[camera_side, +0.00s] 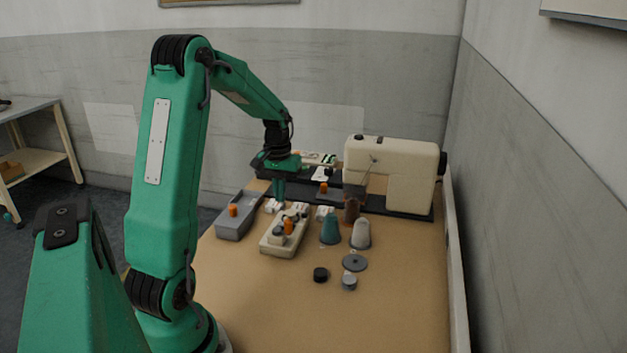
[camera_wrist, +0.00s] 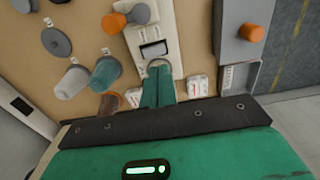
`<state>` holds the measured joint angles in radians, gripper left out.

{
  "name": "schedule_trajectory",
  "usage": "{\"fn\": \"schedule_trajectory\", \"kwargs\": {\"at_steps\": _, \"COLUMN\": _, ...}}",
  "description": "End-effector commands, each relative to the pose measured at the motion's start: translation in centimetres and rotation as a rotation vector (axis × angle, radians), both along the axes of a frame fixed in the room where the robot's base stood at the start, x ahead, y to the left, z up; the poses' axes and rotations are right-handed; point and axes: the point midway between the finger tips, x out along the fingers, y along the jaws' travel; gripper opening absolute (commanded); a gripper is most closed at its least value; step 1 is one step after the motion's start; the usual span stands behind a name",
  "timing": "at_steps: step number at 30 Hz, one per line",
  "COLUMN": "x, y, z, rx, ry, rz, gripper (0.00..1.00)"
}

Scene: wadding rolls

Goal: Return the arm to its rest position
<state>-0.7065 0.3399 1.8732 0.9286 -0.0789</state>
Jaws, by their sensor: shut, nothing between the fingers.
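My gripper (camera_side: 279,198) points down over the far part of the table, just behind a cream holder (camera_side: 271,246). Its green fingers are together with nothing between them, as the wrist view also shows (camera_wrist: 159,72). My arm is bent, reaching out and down from its raised elbow. In the wrist view the fingertips overlap the near end of the cream holder (camera_wrist: 172,58); I cannot tell whether they touch it.
A grey tray (camera_side: 237,228) with an orange roll (camera_side: 233,210) is left of the holder. Teal (camera_side: 330,231), whitish (camera_side: 361,236) and brown (camera_side: 351,212) cones stand right. A cream sewing machine (camera_side: 400,178) stands behind. The table front (camera_side: 300,320) is clear.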

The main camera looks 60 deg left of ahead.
Motion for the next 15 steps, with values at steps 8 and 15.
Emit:
{"fn": "schedule_trajectory", "kwargs": {"at_steps": 8, "x": 0.3, "y": -1.1, "z": 1.0, "rx": 0.011, "ry": -0.014, "rz": -0.027, "gripper": 0.00}}
{"fn": "schedule_trajectory", "kwargs": {"at_steps": 15, "x": 0.7, "y": -5.1, "z": 4.1, "rx": 0.046, "ry": -0.060, "rz": -0.118, "gripper": 0.00}}
